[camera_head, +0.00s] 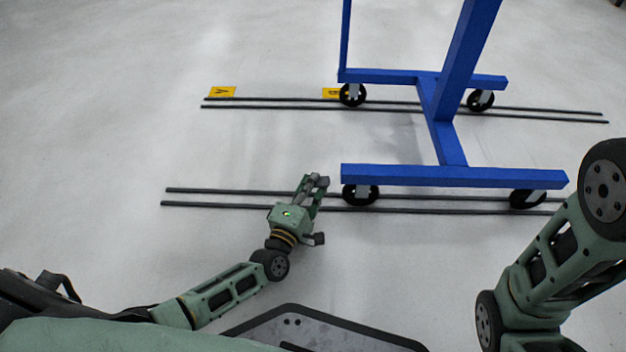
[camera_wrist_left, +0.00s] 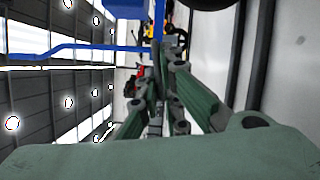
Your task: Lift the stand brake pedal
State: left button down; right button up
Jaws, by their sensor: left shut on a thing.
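The blue stand (camera_head: 452,176) rests upright on black caster wheels. Its near left caster (camera_head: 360,195) is just to the right of my left gripper (camera_head: 316,182), which is low near the floor. The brake pedal on this caster is too small and too covered by the fingers to make out clearly. In the left wrist view, my left gripper (camera_wrist_left: 163,65) has its fingers drawn together at the tips, beside the blue frame (camera_wrist_left: 90,48). The left gripper is shut on the pedal. My right arm enters at the lower right, but its gripper is out of view.
Pairs of dark rails (camera_head: 240,192) run across the pale floor under the near and far casters. Two yellow markers (camera_head: 223,92) lie by the far rails.

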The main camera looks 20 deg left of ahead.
pick_arm(q)
notch_tip(320, 180, up, 2)
jog(key=m+g+p, duration=0.1)
jog(key=m+p, duration=0.2)
jog(key=p, duration=0.4)
jog(key=shift+r+m, duration=0.1)
jog(key=shift+m, duration=0.2)
jog(key=shift+m+g+p, duration=0.4)
jog(key=shift+m+p, duration=0.2)
jog(key=shift+p, duration=0.5)
jog(key=shift+d, duration=0.1)
jog(key=c, duration=1.9)
grip_release()
jog(key=shift+c, duration=0.2)
